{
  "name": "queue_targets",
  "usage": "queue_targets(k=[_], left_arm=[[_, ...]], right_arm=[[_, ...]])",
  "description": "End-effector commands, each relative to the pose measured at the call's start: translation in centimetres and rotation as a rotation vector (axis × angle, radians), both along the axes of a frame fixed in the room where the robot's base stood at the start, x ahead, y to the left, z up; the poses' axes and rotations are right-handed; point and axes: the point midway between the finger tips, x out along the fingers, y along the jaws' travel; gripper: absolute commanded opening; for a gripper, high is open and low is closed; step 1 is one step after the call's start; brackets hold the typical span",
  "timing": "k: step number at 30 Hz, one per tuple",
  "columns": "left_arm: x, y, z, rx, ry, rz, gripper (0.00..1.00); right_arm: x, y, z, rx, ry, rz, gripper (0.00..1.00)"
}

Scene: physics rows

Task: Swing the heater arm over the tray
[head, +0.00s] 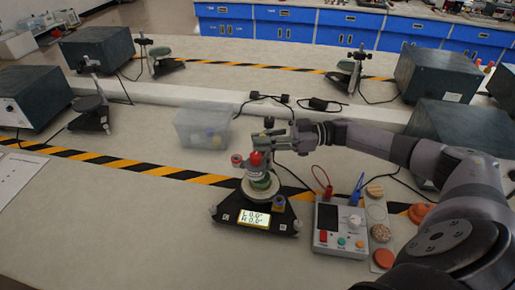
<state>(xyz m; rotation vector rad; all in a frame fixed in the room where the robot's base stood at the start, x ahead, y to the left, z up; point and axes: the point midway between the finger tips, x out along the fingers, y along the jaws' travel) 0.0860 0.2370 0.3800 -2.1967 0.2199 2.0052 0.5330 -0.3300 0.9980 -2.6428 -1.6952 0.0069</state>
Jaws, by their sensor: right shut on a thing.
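A small instrument (255,215) with a black base and a lit display stands at the centre front of the bench. My right gripper (279,139) reaches in from the right and is shut at this upper part. The exact contact is too small to see. My left gripper is out of view.
A control box (340,228) with red and blue leads stands right of the instrument, beside a strip of round samples (380,233). A clear bin (203,128) is behind left. Dark equipment boxes (437,72) and cables lie further back.

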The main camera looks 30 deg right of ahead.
Motion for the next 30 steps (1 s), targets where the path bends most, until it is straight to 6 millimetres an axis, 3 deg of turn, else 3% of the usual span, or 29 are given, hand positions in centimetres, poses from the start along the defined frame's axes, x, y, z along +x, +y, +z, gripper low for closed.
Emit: queue_targets(k=[1,9,25,26,30], left_arm=[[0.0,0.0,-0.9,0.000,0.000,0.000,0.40],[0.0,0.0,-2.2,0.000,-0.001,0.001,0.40],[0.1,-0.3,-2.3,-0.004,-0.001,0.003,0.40],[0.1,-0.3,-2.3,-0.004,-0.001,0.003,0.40],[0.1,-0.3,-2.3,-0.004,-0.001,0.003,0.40]], right_arm=[[0.1,-0.2,-0.3,0.000,-0.005,0.022,0.00],[-0.4,-0.5,0.0,0.002,-0.003,0.114,0.00],[-0.5,-0.5,0.3,0.004,-0.004,0.137,0.00],[-0.5,-0.5,0.3,0.004,-0.004,0.136,0.16],[-0.5,-0.5,0.2,0.004,-0.002,0.136,0.24]])
